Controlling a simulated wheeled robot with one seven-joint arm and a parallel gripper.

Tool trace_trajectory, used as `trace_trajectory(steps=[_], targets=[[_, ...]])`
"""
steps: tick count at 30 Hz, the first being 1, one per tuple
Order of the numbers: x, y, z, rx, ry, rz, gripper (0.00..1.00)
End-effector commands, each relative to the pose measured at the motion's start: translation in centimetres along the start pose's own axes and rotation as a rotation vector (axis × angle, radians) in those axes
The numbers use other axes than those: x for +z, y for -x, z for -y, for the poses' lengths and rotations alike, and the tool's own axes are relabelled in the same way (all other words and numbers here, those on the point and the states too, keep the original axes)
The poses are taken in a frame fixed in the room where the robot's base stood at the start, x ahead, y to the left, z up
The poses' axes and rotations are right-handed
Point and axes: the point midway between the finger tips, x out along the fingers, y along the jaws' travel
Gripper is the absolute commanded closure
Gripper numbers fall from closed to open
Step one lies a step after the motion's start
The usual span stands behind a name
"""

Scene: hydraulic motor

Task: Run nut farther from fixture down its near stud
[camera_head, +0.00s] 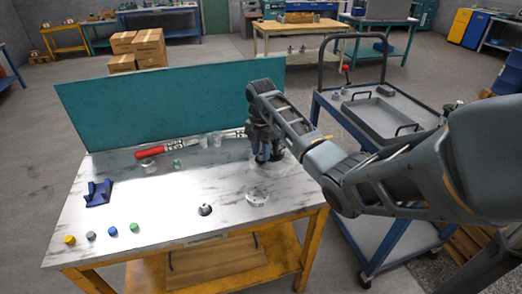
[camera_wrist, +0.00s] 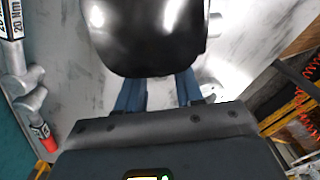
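My gripper (camera_head: 264,155) points down over the back right of the bench. In the wrist view its two blue fingers (camera_wrist: 158,95) stand apart, but a glossy dark rounded body (camera_wrist: 148,40) covers their tips. I cannot tell whether they hold anything. A blue fixture (camera_head: 98,192) sits at the left of the bench. A round light metal part (camera_head: 257,195) lies at the front right, and a small dark part with an upright tip (camera_head: 205,209) lies left of it. The studs and their nuts are too small or hidden to make out.
Several small coloured pieces (camera_head: 113,231) line the front left. A teal panel (camera_head: 160,105) closes the back. A blue cart (camera_head: 375,115) stands right. The bench centre is mostly free.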

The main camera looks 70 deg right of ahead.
Motion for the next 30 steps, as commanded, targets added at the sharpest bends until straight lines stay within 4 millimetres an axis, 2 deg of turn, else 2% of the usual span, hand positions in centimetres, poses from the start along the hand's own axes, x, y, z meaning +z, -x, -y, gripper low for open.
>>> trace_trajectory(steps=[6, 10, 30], targets=[[0.02, 0.00, 0.00, -0.001, 0.274, 0.001, 0.64], [0.03, 0.00, 0.00, 0.000, 0.365, 0.000, 0.64], [0.04, 0.07, -0.02, 0.000, 0.381, 0.001, 0.64]])
